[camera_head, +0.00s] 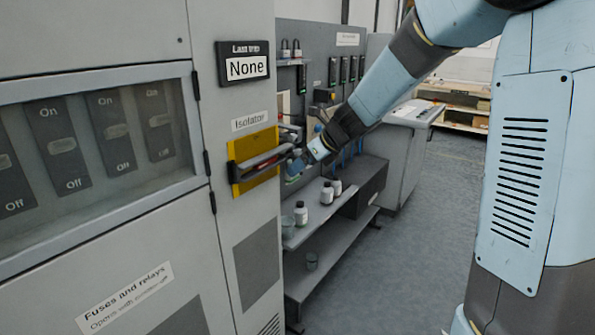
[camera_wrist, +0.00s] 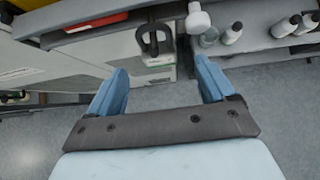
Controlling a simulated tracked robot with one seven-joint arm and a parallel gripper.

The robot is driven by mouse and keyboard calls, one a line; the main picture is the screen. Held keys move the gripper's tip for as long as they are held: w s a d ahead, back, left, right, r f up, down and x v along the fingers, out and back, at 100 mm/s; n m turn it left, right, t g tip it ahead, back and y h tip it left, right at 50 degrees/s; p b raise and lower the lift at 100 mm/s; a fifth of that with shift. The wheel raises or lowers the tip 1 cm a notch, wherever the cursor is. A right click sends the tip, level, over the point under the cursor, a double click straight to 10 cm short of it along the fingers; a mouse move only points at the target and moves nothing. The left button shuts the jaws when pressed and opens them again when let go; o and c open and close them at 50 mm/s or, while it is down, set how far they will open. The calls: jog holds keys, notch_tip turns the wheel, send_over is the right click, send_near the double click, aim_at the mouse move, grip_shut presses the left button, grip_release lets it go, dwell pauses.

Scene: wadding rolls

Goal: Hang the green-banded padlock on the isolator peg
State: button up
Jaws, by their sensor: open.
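The yellow isolator plate (camera_head: 238,183) with its dark handle (camera_head: 262,161) is on the grey cabinet front in the head view. My gripper (camera_head: 297,166) is just right of it. A small green patch (camera_head: 292,179) shows beneath the fingertips. In the wrist view my gripper (camera_wrist: 160,68) is open, with its two blue fingers apart.
Two padlocks (camera_head: 291,49) stand on a small upper shelf. The floor (camera_head: 420,235) at right is clear.

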jog(key=v, duration=0.8)
jog(key=s+d+n+h, duration=0.2)
jog(key=s+d+n, duration=0.3)
jog(key=s+n, duration=0.3)
jog(key=s+d+r+n+h, duration=0.1)
jog(key=s+d+n+h, duration=0.1)
jog(key=s+d+n, duration=0.3)
jog(key=s+d+r+n+h, duration=0.1)
jog(key=s+d+n, duration=0.3)
jog(key=s+n, duration=0.8)
jog(key=s+h, duration=0.1)
jog(key=s, duration=0.2)
jog(key=shift+s+d+n+h, duration=0.3)
jog(key=shift+s+d+h, duration=0.05)
jog(key=shift+d+h, duration=0.05)
jog(key=shift+c, duration=0.5)
